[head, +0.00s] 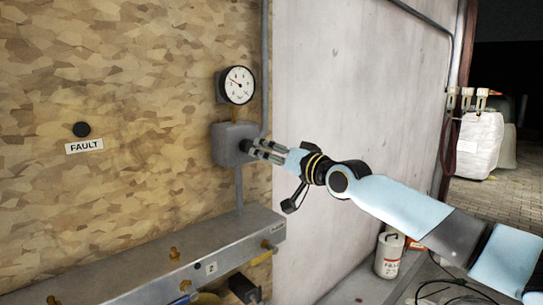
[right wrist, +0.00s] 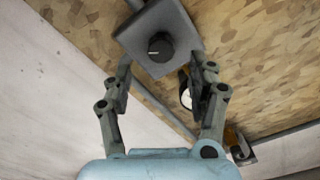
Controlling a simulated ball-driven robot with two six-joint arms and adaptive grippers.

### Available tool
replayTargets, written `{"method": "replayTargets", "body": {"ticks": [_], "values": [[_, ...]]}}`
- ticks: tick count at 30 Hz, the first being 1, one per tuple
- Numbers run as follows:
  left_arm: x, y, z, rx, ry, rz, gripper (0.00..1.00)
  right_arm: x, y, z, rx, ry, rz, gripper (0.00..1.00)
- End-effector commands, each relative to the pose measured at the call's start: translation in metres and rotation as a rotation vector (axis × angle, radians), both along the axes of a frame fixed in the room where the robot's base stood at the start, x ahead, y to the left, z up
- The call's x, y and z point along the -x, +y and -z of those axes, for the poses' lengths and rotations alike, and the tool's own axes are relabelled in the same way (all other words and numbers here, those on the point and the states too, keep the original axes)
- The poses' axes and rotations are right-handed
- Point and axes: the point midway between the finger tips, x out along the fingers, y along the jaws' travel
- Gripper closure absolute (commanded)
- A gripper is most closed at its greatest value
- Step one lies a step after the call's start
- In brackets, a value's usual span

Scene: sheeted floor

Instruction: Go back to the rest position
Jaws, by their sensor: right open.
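My right gripper (head: 262,150) reaches in from the right in the head view, its fingers pointing at a grey box (head: 226,142) on the wood-chip board wall. In the right wrist view the gripper (right wrist: 158,88) is open, with its two fingers apart. A dark round knob (right wrist: 160,47) on the grey box shows just beyond the fingertips, between their lines. I cannot tell whether the fingers touch the box. In the head view the gripper partly hides the knob. My left gripper is in neither view.
A round gauge (head: 238,86) is mounted above the box. A metal ledge (head: 150,271) with brass fittings runs below. A black button (head: 81,129) sits above a FAULT label (head: 84,146). A white canister (head: 389,254) and dark cables stand at the lower right. A white sack (head: 474,147) is farther back.

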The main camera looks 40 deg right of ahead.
Motion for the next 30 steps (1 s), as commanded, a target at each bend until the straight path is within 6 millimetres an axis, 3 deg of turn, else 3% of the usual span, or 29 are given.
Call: {"method": "replayTargets", "body": {"ticks": [6,23,26,29,30], "values": [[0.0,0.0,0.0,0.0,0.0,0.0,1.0,0.01,0.0,0.0,0.0,-0.001,-0.002,0.41],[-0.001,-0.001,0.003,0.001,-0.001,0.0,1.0,0.011,0.0,0.005,-0.002,0.003,-0.002,0.41],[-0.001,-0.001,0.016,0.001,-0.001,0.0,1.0,0.017,0.005,0.035,-0.02,0.029,-0.003,0.41],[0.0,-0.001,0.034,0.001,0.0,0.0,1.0,0.027,0.008,0.096,-0.058,0.093,0.015,0.41],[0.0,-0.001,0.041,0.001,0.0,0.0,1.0,0.032,0.008,0.127,-0.069,0.129,0.029,0.41]]}}
